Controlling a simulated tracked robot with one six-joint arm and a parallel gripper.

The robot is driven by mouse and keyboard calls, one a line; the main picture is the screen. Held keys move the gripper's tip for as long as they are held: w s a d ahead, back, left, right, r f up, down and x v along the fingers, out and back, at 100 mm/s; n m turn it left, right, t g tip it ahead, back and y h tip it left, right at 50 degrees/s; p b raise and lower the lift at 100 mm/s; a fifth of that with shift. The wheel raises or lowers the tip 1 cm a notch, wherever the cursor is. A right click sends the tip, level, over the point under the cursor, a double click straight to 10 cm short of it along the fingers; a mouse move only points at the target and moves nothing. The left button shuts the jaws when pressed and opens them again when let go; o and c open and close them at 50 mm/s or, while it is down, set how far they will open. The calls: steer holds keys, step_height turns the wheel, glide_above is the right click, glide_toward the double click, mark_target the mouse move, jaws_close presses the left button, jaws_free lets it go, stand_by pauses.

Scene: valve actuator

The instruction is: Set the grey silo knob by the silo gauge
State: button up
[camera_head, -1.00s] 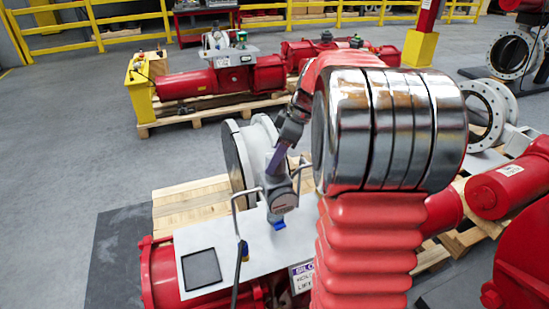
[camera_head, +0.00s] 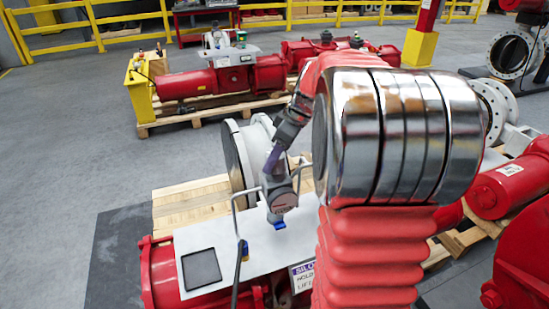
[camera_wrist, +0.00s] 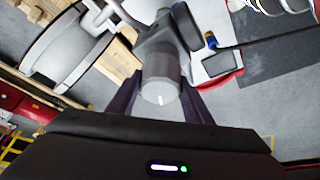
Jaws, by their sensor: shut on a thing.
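The grey silo knob (camera_wrist: 161,78) is a short cylinder with a white mark on its end in the wrist view. My gripper (camera_wrist: 158,98) is shut on it, with a dark purple finger on each side. In the head view my gripper (camera_head: 274,160) reaches down to the top of a grey instrument body (camera_head: 281,198), and its finger hides most of the knob. The body has a dark label and a blue fitting below. A dark round housing (camera_wrist: 187,27) beside the knob may be the silo gauge, seen edge-on. I cannot read its face.
The instrument stands above a white plate (camera_head: 225,255) on a red actuator (camera_head: 158,275), between bent metal handles. A white flange (camera_head: 250,155) is close behind it. A sign (camera_head: 303,275) hangs at the plate's edge. Open floor (camera_head: 70,150) lies left.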

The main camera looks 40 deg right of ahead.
steer(key=m+h, duration=0.1)
steer(key=m, duration=0.3)
steer(key=shift+t, duration=0.3)
steer(key=m+h, duration=0.1)
steer(key=m, duration=0.2)
steer(key=shift+m+h, duration=0.3)
steer(key=shift+h, duration=0.1)
steer(key=m+h, duration=0.1)
steer(key=m, duration=0.2)
steer(key=m+g+h, duration=0.1)
steer(key=m, duration=0.3)
steer(key=shift+h, duration=0.3)
steer(key=m+g+h, duration=0.1)
steer(key=m, duration=0.2)
steer(key=m+g, duration=0.1)
steer(key=m, duration=0.3)
steer(key=m+g, duration=0.1)
steer(key=m, duration=0.2)
steer(key=shift+m+g, duration=1.1)
steer(key=shift+m, duration=1.3)
